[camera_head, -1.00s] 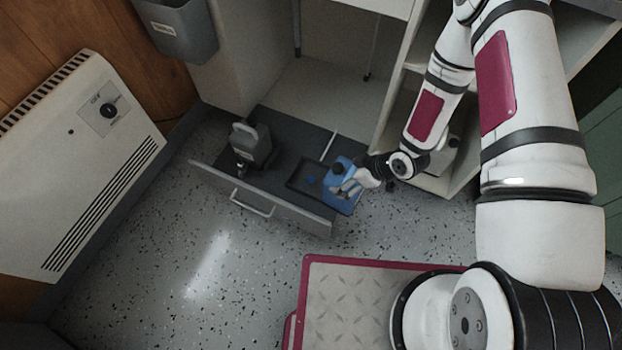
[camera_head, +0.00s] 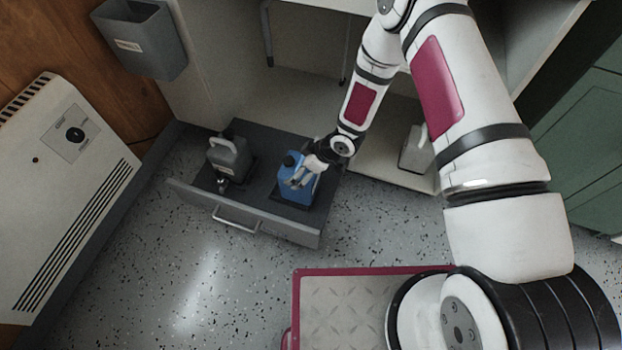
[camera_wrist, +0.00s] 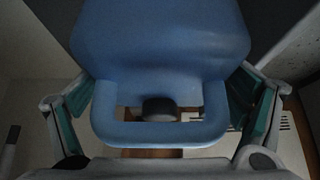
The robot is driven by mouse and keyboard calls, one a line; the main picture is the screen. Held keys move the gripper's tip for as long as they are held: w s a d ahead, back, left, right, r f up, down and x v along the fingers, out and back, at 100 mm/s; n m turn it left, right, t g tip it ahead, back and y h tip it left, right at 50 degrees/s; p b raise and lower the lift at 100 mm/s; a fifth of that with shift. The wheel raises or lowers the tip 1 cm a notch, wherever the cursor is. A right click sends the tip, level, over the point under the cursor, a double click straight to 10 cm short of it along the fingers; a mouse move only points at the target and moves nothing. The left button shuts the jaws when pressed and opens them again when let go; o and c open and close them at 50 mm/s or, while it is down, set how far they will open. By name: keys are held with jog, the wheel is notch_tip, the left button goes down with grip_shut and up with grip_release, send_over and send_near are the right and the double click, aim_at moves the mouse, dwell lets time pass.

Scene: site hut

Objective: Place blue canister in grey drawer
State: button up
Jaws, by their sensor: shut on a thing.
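The blue canister (camera_head: 298,178) is upright over the right part of the open grey drawer (camera_head: 245,216), above a dark recess or mat. I cannot tell whether its base touches the drawer floor. My gripper (camera_head: 304,176) is at the canister's upper right side in the head view. In the wrist view the blue canister (camera_wrist: 160,60) fills the middle, with its handle and dark cap between the green-padded fingers of my gripper (camera_wrist: 160,120). The fingers are shut on it.
A grey canister (camera_head: 230,155) stands in the left part of the drawer. A wall bin (camera_head: 140,45) hangs upper left, and a heater (camera_head: 60,190) is at left. The speckled floor before the drawer is clear.

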aim_at(293, 161)
jog(key=shift+w+a+b, duration=0.3)
jog(key=shift+w+a, duration=0.7)
jog(key=shift+w, duration=0.2)
jog(key=shift+w+a+f+b, duration=0.2)
jog(key=shift+f+b, duration=0.35)
jog(key=shift+f, duration=0.35)
jog(key=shift+w+a+f+b, duration=0.15)
jog(key=shift+f+b, duration=0.35)
jog(key=shift+f, duration=0.4)
jog(key=shift+d+f, duration=0.1)
jog(key=shift+f, duration=0.05)
jog(key=o, duration=1.7)
jog(key=shift+s, duration=0.15)
jog(key=p+v, duration=0.4)
jog(key=v, duration=0.7)
jog(key=shift+d+r, duration=0.1)
jog(key=shift+r, duration=0.15)
jog(key=shift+s+d+r, duration=0.1)
jog(key=shift+d+r, duration=0.1)
jog(key=shift+r, duration=0.05)
